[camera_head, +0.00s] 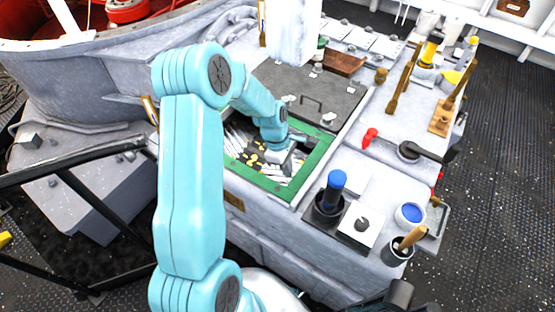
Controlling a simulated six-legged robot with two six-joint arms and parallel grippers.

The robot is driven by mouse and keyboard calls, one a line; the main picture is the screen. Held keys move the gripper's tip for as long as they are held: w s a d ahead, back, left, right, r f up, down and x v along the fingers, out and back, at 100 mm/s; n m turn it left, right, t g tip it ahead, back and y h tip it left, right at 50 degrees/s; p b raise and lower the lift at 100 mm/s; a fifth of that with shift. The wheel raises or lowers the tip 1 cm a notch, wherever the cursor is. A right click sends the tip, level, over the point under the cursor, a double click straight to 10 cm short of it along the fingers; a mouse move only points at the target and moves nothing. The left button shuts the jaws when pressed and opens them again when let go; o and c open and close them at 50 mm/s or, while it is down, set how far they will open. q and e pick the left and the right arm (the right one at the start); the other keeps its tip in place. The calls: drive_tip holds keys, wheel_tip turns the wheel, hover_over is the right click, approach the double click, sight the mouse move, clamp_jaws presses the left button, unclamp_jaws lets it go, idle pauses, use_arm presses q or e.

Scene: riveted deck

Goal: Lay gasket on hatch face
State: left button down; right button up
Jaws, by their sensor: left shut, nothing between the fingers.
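A green square frame, which looks like the gasket (262,184), lies around an opening in the top of the grey deck box. Its front and right sides show; my arm hides part of the rest. Inside the frame are pale and dark shapes with yellow bits. My left gripper (283,160) is over the inside of the frame, close to its right side, shut with nothing held. I cannot tell whether it touches anything. A dark grey lid (318,88) with a handle lies just behind the frame. My right gripper is not in view.
A cup with a blue-topped tool (332,190) stands right of the frame's front corner. A white square plate with a knob (360,225), a blue-filled cup (409,215) and a brush pot (398,250) are nearby. Black railing (70,165) is at left. Dark floor at right is clear.

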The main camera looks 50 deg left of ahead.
use_arm(q)
drive_tip(key=shift+w+d, duration=0.15)
drive_tip(key=shift+d, duration=0.05)
drive_tip(key=shift+w+d, duration=0.3)
drive_tip(key=shift+d, duration=0.3)
drive_tip(key=shift+a, duration=0.1)
drive_tip(key=s+a+r, duration=0.2)
drive_tip(key=a+r, duration=0.3)
drive_tip(key=r, duration=0.4)
drive_tip(key=shift+s+a+r, duration=0.25)
drive_tip(key=shift+s+r, duration=0.1)
drive_tip(key=shift+s, duration=0.05)
drive_tip(key=shift+s+a, duration=0.1)
